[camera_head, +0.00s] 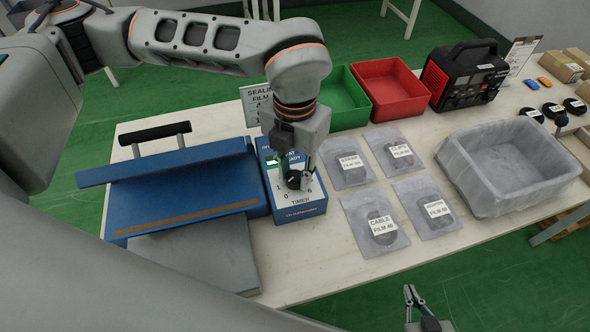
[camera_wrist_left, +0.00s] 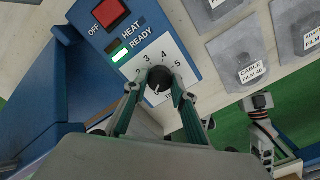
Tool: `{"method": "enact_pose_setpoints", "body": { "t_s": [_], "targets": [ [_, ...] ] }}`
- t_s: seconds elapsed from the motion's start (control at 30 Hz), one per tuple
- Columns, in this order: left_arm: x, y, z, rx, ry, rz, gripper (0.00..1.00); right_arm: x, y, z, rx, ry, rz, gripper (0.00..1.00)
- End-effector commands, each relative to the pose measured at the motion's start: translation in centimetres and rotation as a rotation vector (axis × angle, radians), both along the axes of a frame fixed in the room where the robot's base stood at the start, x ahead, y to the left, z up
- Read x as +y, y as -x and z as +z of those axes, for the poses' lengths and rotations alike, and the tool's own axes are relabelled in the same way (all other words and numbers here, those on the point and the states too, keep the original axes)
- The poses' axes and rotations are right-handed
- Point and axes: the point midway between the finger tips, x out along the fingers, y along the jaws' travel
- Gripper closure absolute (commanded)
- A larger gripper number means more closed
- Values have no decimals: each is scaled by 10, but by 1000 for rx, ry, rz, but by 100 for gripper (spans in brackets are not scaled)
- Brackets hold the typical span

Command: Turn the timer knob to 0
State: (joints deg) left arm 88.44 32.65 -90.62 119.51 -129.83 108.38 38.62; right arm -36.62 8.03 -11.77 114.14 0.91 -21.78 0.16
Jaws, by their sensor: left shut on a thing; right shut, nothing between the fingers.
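The black timer knob (camera_head: 293,180) sits on the white dial of the blue sealer's control box (camera_head: 312,210). My left gripper (camera_head: 297,172) reaches down from above, its fingers on either side of the knob and shut on it. In the left wrist view the knob (camera_wrist_left: 159,78) shows between the green-sided fingertips, with dial numbers 2 to 5 around its upper side. My right gripper (camera_head: 414,296) is shut and empty near the bottom edge, in front of the table.
A red OFF switch (camera_wrist_left: 111,13) and HEAT and READY lamps sit beside the dial; the READY lamp (camera_wrist_left: 97,56) is lit. The blue sealer body (camera_head: 185,190) lies left. Several film packets lie right, near a grey lined bin (camera_head: 510,165). Green (camera_head: 345,100) and red (camera_head: 392,90) bins stand behind.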

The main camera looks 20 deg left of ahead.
Motion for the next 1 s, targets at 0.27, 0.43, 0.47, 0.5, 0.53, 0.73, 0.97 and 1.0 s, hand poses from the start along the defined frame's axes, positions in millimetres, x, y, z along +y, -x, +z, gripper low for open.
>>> {"method": "enact_pose_setpoints", "body": {
  "t_s": [0.27,0.43,0.47,0.5,0.53,0.73,0.97,1.0],
  "targets": [
    [0,0,0,0,1,168,96,0,0,0,0,1,1,100],
    [0,0,0,0,1,226,96,0,0,0,0,1,1,100],
    [0,0,0,0,1,233,96,0,0,0,0,1,1,100],
    [0,0,0,0,1,240,96,0,0,0,0,1,1,100],
    [0,0,0,-1,0,244,96,0,0,-1,1,1,0,100],
    [0,0,0,-1,0,260,96,0,0,-1,1,0,0,100],
    [0,0,0,0,0,260,96,0,1,-2,3,0,0,100],
    [0,0,0,0,0,260,96,0,1,-2,3,0,0,100]
  ]
}}
